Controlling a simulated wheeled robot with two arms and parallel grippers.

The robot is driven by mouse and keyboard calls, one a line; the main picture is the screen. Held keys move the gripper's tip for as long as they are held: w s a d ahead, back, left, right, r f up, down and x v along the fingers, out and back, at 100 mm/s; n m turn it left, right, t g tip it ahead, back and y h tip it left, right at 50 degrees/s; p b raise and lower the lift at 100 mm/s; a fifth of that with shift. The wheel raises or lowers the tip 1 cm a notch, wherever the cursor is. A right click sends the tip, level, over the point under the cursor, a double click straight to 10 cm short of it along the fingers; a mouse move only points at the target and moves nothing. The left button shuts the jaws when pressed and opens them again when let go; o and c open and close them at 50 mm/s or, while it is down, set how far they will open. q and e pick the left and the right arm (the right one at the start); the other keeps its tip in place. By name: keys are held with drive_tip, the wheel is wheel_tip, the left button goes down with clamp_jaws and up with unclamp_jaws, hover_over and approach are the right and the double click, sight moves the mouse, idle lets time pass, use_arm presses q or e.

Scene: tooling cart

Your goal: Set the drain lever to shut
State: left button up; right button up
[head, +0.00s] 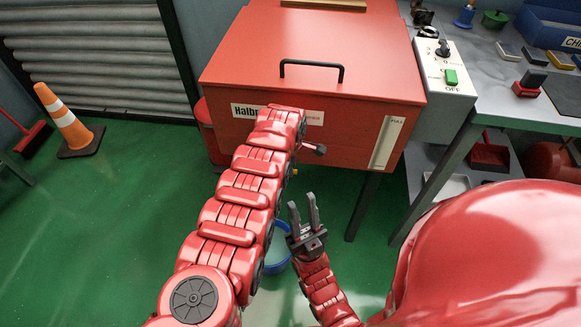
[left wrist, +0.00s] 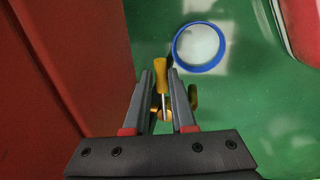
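In the left wrist view a yellow lever (left wrist: 161,76) shows between the fingertips of my left gripper (left wrist: 160,73). Other yellow parts (left wrist: 193,98) show behind the right finger. The fingers stand apart on either side of the lever, and I cannot make out firm contact. In the head view my left arm reaches to the front of the red tank (head: 355,130), and its own links hide the left gripper and the lever. My right gripper (head: 303,212) is open and empty, pointing up, below and to the right of the left arm.
A blue-rimmed bowl or bucket (left wrist: 199,25) stands on the green floor; my left arm partly covers it in the head view. A white switch box (head: 446,78) adjoins the tank's right side. A grey workbench (head: 500,105) stands at right, an orange cone (head: 69,125) at left.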

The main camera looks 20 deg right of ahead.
use_arm(q)
drive_tip(key=o, duration=0.3)
drive_tip(key=shift+o, duration=0.2)
